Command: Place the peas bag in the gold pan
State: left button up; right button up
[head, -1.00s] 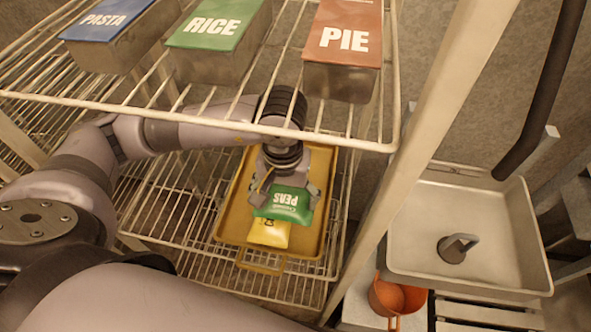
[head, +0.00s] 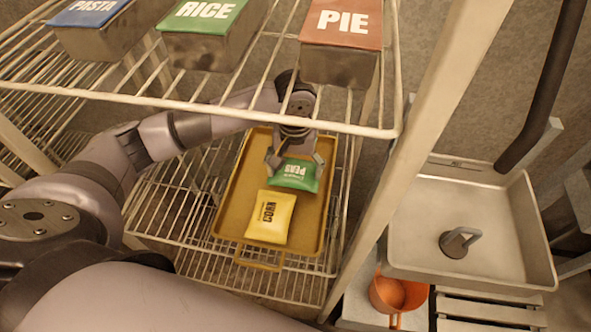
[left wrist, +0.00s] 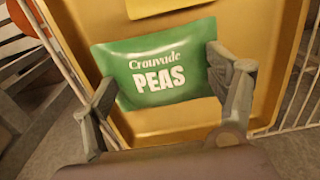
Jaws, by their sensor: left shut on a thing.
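The green peas bag (head: 294,174) is in the jaws of my left gripper (head: 294,163), over the far half of the gold pan (head: 231,196). In the left wrist view the peas bag (left wrist: 158,66) sits between the two fingers of my left gripper (left wrist: 165,92), with the gold pan (left wrist: 262,50) behind it. I cannot tell whether the bag touches the pan floor. A yellow corn bag (head: 270,217) lies in the near half of the pan. My right gripper does not show.
The pan stands on a lower wire shelf (head: 180,225). Above it, an upper wire shelf (head: 200,103) holds pasta (head: 100,35), rice (head: 208,42) and pie (head: 340,50) tins. A pale post (head: 425,140), a grey sink (head: 410,250) and an orange pot (head: 395,293) are at the right.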

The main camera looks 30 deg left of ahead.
pick_arm(q)
jog(key=shift+w+f, duration=0.25)
jog(key=shift+f, duration=0.2)
jog(key=o, duration=1.3)
jog(key=shift+r, duration=0.15)
